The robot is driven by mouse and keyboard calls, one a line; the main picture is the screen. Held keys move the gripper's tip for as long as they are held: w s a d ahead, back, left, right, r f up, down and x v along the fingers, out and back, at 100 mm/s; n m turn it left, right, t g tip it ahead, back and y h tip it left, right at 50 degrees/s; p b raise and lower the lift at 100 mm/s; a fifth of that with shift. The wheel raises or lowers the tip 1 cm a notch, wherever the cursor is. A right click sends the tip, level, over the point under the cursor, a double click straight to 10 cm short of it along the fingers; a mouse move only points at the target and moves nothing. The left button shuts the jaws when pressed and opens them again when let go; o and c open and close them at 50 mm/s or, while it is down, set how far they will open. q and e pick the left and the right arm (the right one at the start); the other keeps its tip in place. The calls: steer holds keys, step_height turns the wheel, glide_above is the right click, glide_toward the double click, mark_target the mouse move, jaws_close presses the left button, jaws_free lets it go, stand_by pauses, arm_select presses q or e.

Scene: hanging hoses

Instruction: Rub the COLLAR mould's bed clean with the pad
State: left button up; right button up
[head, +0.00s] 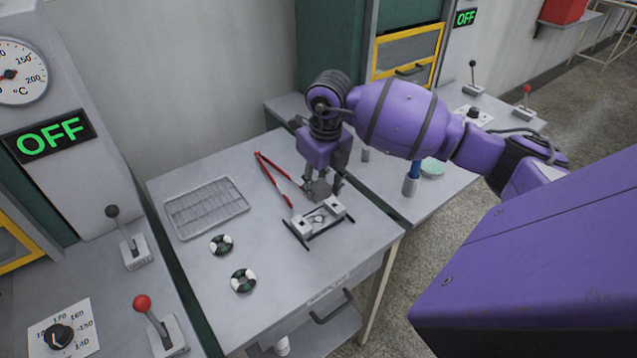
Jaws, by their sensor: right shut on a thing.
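The mould (318,222) lies on the grey table. It has pale metal blocks on a dark frame, with a small bed between them. No lettering on it can be read. My right gripper (322,187) points down just behind the mould, fingers shut on a small grey thing that looks like the pad (317,190). The pad is partly hidden by the fingers. I cannot tell whether it touches the mould. My left gripper is not in view.
Red-handled tongs (270,174) lie left of my gripper. A blue-handled tool (411,178) stands on the right bench. Lever panels flank the table; its front right is clear.

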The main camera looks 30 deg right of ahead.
steer(key=shift+f, duration=0.5)
step_height(320, 180, down, 5)
steer(key=shift+b, duration=0.95)
steer(key=shift+f, duration=0.8)
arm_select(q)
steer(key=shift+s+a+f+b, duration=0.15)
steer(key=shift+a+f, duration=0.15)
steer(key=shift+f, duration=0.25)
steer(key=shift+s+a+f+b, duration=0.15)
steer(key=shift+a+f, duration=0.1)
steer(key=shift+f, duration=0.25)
arm_select(e)
steer(key=shift+f, duration=0.2)
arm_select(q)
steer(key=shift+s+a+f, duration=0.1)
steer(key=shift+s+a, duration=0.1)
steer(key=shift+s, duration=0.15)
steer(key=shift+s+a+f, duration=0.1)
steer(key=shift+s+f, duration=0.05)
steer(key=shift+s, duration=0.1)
arm_select(e)
steer(key=shift+f, duration=0.1)
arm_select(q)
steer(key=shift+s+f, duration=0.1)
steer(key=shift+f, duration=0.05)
arm_select(e)
steer(key=shift+f, duration=0.2)
